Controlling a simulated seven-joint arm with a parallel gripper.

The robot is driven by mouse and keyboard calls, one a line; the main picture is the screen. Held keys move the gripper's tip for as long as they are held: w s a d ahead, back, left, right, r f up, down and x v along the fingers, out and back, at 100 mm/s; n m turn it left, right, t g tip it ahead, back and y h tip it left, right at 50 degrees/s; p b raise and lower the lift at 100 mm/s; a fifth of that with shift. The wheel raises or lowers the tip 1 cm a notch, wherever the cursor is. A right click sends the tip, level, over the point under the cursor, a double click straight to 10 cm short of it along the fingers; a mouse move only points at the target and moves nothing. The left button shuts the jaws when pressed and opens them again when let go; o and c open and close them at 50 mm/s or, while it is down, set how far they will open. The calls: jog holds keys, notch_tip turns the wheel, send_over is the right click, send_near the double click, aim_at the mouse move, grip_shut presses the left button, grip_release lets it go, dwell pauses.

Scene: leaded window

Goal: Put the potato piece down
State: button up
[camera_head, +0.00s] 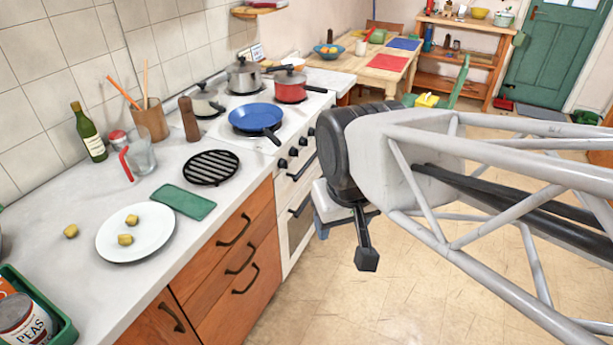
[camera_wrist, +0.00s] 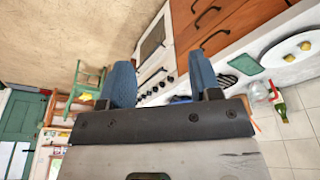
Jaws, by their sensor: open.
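Two small yellow potato pieces, one toward the back (camera_head: 132,220) and one toward the front (camera_head: 125,239), lie on a white plate (camera_head: 152,247) on the counter. A third potato piece (camera_head: 70,231) lies on the bare counter left of the plate. My gripper (camera_head: 366,256) hangs over the floor in front of the stove, well right of the plate and away from the counter. In the wrist view its two blue fingers (camera_wrist: 162,78) are spread apart with nothing between them. The plate (camera_wrist: 272,54) with its two pieces shows at the right of that view.
A green mat (camera_head: 185,202) and a black trivet (camera_head: 211,168) lie right of the plate. A glass with a red straw (camera_head: 141,160) and a bottle (camera_head: 89,135) stand behind. A green crate (camera_head: 50,312) is at front left. The stove (camera_head: 295,135) holds pans.

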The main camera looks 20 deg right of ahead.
dwell(0.6)
jog(key=w+a+r+m+g+y, duration=0.2)
jog(key=w+a+m, duration=0.5)
jog(key=w+a, duration=1.75)
jog(key=m+g+y, duration=0.2)
jog(key=m, duration=0.4)
send_near(71, 228)
jog(key=f, duration=0.1)
jog(key=shift+w+a+f, duration=0.1)
jog(key=shift+a+f, duration=0.1)
jog(key=shift+f, duration=0.2)
jog(key=shift+x, duration=1.3)
